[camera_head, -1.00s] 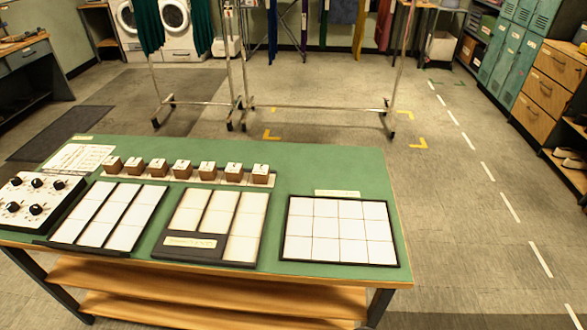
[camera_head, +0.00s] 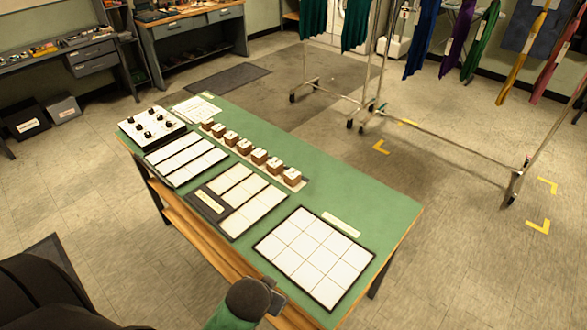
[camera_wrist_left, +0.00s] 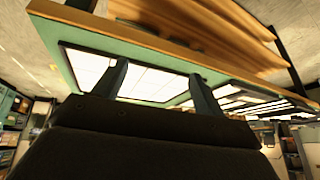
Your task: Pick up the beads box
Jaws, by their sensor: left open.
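I cannot make out a thing that is clearly the beads box. Two small labelled bins stand on the floor at the far left of the head view, a black one (camera_head: 25,121) and a grey one (camera_head: 64,110); their labels are too small to read. My left gripper (camera_wrist_left: 162,78) is open in the left wrist view, with nothing between its two fingers. The green-topped table (camera_wrist_left: 120,45) lies beyond the fingers. My left arm comes in dark along the bottom left of the head view.
The green table (camera_head: 345,180) holds white tiled panels (camera_head: 315,255), a row of small wooden blocks (camera_head: 259,156) and a knob box (camera_head: 151,124). A wheeled garment rack (camera_head: 440,139) stands behind it. A workbench (camera_head: 205,45) stands at the back left. Floor left of the table is clear.

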